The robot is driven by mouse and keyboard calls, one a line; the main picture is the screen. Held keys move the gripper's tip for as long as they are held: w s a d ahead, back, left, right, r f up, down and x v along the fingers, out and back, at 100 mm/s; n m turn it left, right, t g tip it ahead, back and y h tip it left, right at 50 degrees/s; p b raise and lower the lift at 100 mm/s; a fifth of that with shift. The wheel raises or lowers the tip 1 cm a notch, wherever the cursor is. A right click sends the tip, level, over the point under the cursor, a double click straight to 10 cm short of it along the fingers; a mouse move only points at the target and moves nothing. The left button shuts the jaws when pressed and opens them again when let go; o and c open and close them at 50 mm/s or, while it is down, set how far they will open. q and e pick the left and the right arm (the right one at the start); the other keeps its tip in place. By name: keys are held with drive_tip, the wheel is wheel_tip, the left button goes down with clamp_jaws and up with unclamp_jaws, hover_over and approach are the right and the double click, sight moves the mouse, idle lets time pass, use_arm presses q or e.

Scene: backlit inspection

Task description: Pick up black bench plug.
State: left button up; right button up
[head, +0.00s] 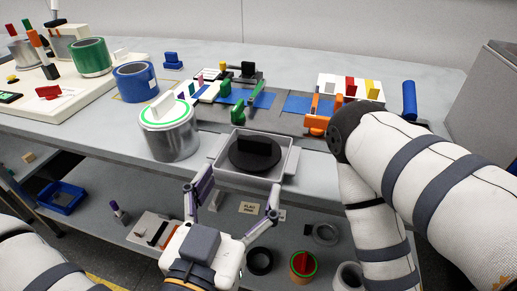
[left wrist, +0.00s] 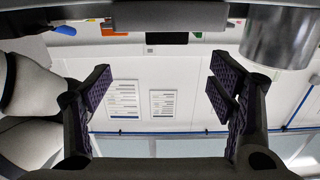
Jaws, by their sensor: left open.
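The black bench plug (head: 252,159) is a round dark disc with an upright block handle. It sits in a shallow grey square tray (head: 288,163) at the front edge of the bench. My left gripper (head: 236,193) is open and empty, just in front of the tray, with its fingers pointing toward it and apart from the plug. The left wrist view shows the two dark padded fingers (left wrist: 160,88) wide apart with nothing between them. A dark bar at the top of that view I cannot identify surely. My right gripper is out of view.
A metal can with a green-ringed lid (head: 173,138) stands left of the tray. Blue tape (head: 137,83) and green tape (head: 91,57) rolls stand farther left. An orange object (head: 316,123) is behind right, near my right arm. A lower shelf (head: 205,231) holds several items.

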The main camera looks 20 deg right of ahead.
sight(254, 142)
use_arm(q)
drive_tip(key=x, duration=0.8)
drive_tip(key=b+x, duration=0.1)
drive_tip(key=x, duration=0.3)
drive_tip(key=shift+w+a+f, duration=0.15)
drive_tip(key=shift+w+a, duration=0.1)
drive_tip(key=shift+a, duration=0.2)
drive_tip(key=c, duration=1.1)
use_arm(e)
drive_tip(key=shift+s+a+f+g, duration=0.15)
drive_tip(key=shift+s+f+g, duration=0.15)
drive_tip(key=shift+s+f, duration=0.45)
